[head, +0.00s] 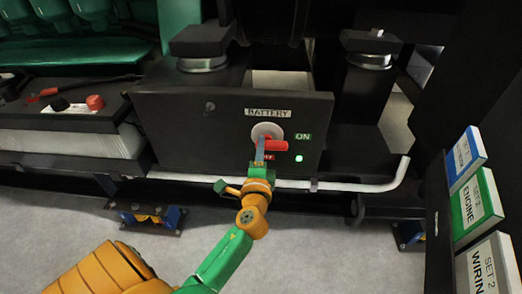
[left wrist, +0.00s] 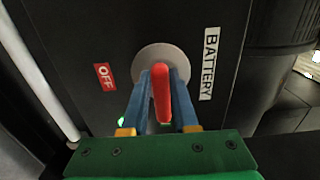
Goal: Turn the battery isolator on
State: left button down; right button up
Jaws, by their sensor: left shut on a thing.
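The battery isolator is a round pale disc (head: 267,130) with a red handle (head: 276,145) on a black panel (head: 230,120) under a BATTERY label (head: 268,113). The handle points right, towards the side with the green ON label (head: 302,136). A green light (head: 299,158) glows below that label. The red OFF label is partly hidden by my gripper in the head view but shows clearly in the left wrist view (left wrist: 105,76). My left gripper (head: 264,150) is shut on the red handle, which also shows between its blue fingers in the left wrist view (left wrist: 161,95). My right gripper is not in view.
A white pipe (head: 350,186) runs along the panel's lower edge and bends up at right. Labelled boxes (head: 476,205) line the right edge. Grey floor (head: 320,250) lies open in front.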

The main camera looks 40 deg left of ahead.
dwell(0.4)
pick_arm(q)
jog(key=c, duration=0.7)
grip_release()
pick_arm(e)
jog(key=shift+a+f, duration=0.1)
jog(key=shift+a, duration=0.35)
pick_arm(q)
jog(key=v, duration=0.7)
jog(key=shift+s+b, duration=0.1)
jog(key=shift+b, duration=0.2)
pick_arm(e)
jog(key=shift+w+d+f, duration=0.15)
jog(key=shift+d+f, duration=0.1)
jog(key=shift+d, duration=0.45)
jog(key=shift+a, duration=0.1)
